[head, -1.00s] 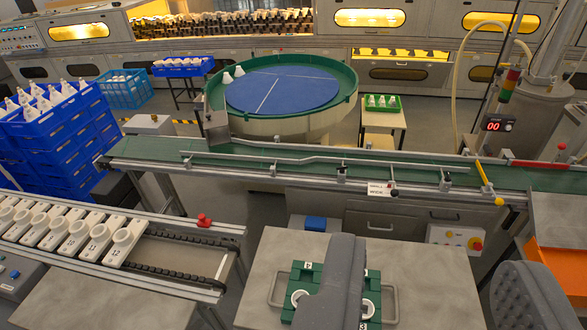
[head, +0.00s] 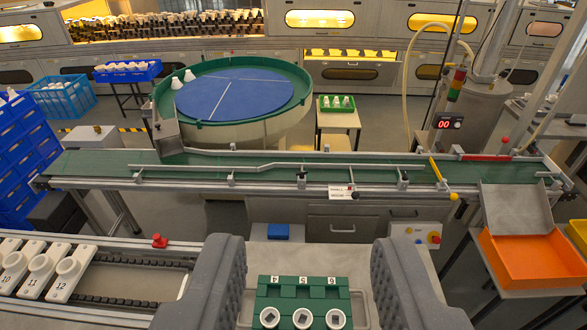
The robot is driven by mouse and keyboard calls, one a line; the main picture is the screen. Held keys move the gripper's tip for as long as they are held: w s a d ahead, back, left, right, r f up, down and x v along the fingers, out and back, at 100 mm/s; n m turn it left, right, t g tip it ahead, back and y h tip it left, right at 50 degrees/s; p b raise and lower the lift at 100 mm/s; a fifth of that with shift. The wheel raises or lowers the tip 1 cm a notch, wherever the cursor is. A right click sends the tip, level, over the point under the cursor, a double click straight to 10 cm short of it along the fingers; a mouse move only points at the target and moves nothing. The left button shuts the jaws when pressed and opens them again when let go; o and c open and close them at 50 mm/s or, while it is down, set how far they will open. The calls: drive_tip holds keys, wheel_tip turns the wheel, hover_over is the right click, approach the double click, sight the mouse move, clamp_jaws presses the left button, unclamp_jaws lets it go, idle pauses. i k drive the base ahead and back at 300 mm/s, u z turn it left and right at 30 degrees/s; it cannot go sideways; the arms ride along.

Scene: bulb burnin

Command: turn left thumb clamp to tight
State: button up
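A green conveyor (head: 110,160) crosses the middle, with a metal guide rail (head: 270,166) along it. Small dark-topped clamps sit along the rail's near side: one (head: 301,180) left of a small white sign (head: 343,190), another (head: 402,180) right of it. Which one is the left thumb clamp, and whether it is tight or loose, I cannot tell at this size. My gripper (head: 308,255) shows as two wide-apart grey fingers at the bottom, nearer to me than the conveyor. It is open, touches no clamp, and nothing is held between the fingers.
A green numbered tray (head: 290,290) on a bench shows between the fingers. A yellow lever (head: 435,168) crosses the conveyor. A metal chute (head: 516,207) and an orange bin (head: 530,260) stand right. A rail of white numbered holders (head: 40,266) is at lower left. A blue-topped turntable (head: 245,95) stands behind.

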sight(302, 174)
drive_tip(key=i, duration=0.85)
drive_tip(key=z, duration=0.1)
